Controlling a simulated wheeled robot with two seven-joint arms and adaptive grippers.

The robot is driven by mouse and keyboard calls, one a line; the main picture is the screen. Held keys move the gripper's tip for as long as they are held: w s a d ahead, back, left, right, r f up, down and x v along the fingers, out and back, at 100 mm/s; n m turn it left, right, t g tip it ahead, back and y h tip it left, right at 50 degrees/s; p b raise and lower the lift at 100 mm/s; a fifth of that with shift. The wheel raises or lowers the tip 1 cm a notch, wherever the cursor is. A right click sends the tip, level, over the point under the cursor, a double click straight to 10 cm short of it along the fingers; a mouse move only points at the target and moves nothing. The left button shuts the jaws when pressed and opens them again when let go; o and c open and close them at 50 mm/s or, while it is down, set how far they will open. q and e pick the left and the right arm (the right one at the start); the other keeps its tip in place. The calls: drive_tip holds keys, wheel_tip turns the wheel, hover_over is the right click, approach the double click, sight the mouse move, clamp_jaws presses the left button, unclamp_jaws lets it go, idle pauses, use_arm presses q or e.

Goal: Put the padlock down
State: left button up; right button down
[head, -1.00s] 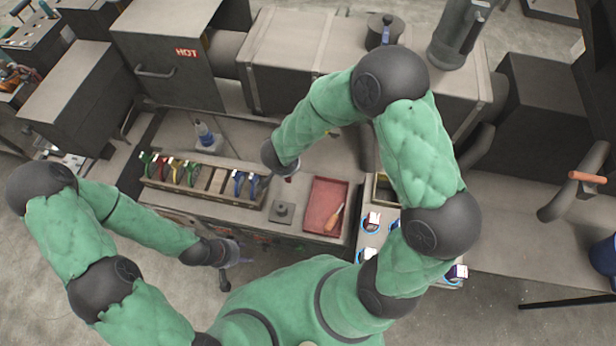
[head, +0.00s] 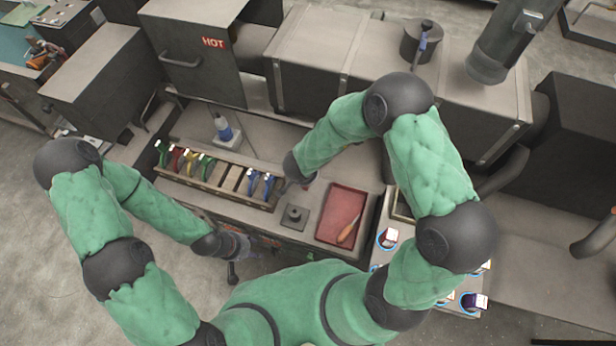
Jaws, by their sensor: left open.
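Several coloured padlocks (head: 205,164) stand in a row in a long wooden rack (head: 231,179) on the bench, green, red and yellow at the left and blue at the right end. My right gripper (head: 300,183) is just right of the rack's blue end, mostly hidden behind its own wrist. I cannot tell whether it holds a padlock. My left gripper (head: 236,262) is open, low in front of the bench's front edge, and no padlock shows in it.
A red tray (head: 335,205) with an orange-handled tool (head: 349,231) lies right of a small dark block (head: 295,215). A grey stand at the right holds several tagged items (head: 388,237), partly hidden by my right arm.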

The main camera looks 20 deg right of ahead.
drive_tip(key=shift+f, duration=0.25)
drive_tip(key=shift+f, duration=0.2)
drive_tip(key=c, duration=1.3)
unclamp_jaws()
drive_tip(key=p+v, duration=0.4)
drive_tip(key=v, duration=0.8)
drive_tip(key=shift+r, duration=0.2)
